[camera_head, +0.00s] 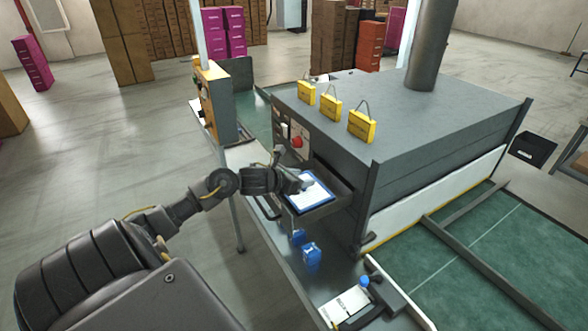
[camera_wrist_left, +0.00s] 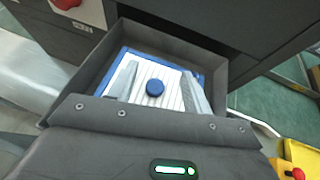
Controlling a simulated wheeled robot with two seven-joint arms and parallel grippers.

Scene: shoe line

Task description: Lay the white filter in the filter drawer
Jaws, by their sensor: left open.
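The white filter (camera_head: 313,196) has a blue frame and, in the left wrist view, a pleated white face (camera_wrist_left: 148,72) with a round blue knob (camera_wrist_left: 155,88) in its middle. It lies inside the grey filter drawer (camera_head: 343,189), which is pulled out from the grey machine; the drawer's rim also shows in the left wrist view (camera_wrist_left: 222,70). My left gripper (camera_head: 305,182) is over the filter. Its fingers (camera_wrist_left: 160,88) are open and stand apart, one on each side of the knob. The near part of the drawer is hidden by my gripper body. My right gripper is out of view.
The large grey machine (camera_head: 400,115) stands behind the drawer, with yellow padlock-like blocks (camera_head: 331,108) on top and a red knob (camera_head: 297,142) on its front. Small blue pieces (camera_head: 312,252) sit on the grey bench below the drawer. A white plate (camera_head: 347,306) lies farther right.

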